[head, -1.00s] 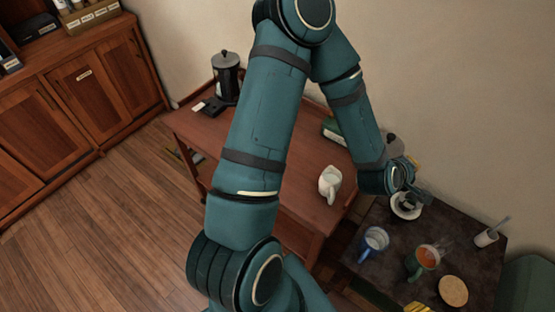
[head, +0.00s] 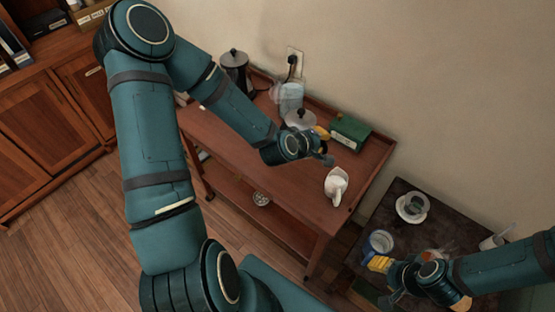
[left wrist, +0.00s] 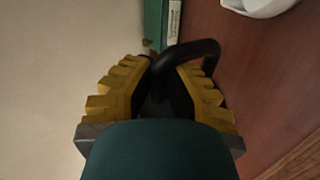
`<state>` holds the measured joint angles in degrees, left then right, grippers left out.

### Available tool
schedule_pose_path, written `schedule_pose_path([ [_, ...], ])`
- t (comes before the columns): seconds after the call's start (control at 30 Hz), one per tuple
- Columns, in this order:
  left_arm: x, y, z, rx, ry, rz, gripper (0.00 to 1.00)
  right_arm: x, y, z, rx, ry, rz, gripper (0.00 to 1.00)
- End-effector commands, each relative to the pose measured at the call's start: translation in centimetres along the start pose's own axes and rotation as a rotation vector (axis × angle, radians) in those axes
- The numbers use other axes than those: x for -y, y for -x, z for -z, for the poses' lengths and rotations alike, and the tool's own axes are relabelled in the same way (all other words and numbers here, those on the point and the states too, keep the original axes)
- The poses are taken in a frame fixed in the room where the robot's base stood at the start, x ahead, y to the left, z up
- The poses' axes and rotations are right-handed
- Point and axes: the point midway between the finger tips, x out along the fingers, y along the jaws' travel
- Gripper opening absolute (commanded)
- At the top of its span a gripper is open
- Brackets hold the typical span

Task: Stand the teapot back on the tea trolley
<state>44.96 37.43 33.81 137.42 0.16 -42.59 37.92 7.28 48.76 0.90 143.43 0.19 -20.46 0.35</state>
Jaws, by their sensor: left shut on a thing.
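The teapot, with a pale grey domed lid and dark knob (head: 300,117), is over the back of the wooden tea trolley (head: 228,143) in the head view, mostly hidden behind my left wrist. My left gripper (head: 325,145) is shut on its black handle, which shows between the yellow finger pads in the left wrist view (left wrist: 195,50). I cannot tell whether the teapot's base touches the trolley top. My right gripper (head: 383,280) is over the dark side table near a blue mug (head: 380,242); its opening is unclear.
On the trolley are a green box (head: 350,132), a white jug (head: 336,184), a clear container (head: 290,97) and a dark lidded pot (head: 235,68). The trolley has a raised rim along the wall. A saucer (head: 410,216) sits on the side table (head: 388,206).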

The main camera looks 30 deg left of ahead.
Motion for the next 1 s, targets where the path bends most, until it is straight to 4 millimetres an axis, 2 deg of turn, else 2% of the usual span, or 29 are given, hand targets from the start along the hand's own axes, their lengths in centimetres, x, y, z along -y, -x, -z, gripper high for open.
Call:
schedule_pose_path([
  [0.03,0.2,0.3,0.9,0.013,-0.014,-0.006,0.0,0.0,0.1,0.0,-0.001,-0.001,0.0,0.47],
  [0.33,1.9,2.0,4.0,0.111,-0.092,-0.023,0.0,0.1,0.3,0.2,-0.003,-0.002,-0.001,0.47],
  [0.63,2.9,3.0,5.5,0.156,-0.126,-0.032,0.0,0.1,0.4,0.2,-0.005,-0.002,-0.001,0.47],
  [0.77,3.9,2.5,5.5,0.162,-0.129,-0.033,0.0,0.0,0.0,0.1,-0.003,-0.001,0.0,0.47],
  [1.0,7.2,0.3,5.2,0.164,-0.128,-0.033,0.0,-0.4,-1.0,-0.4,0.007,0.002,0.001,0.47],
])
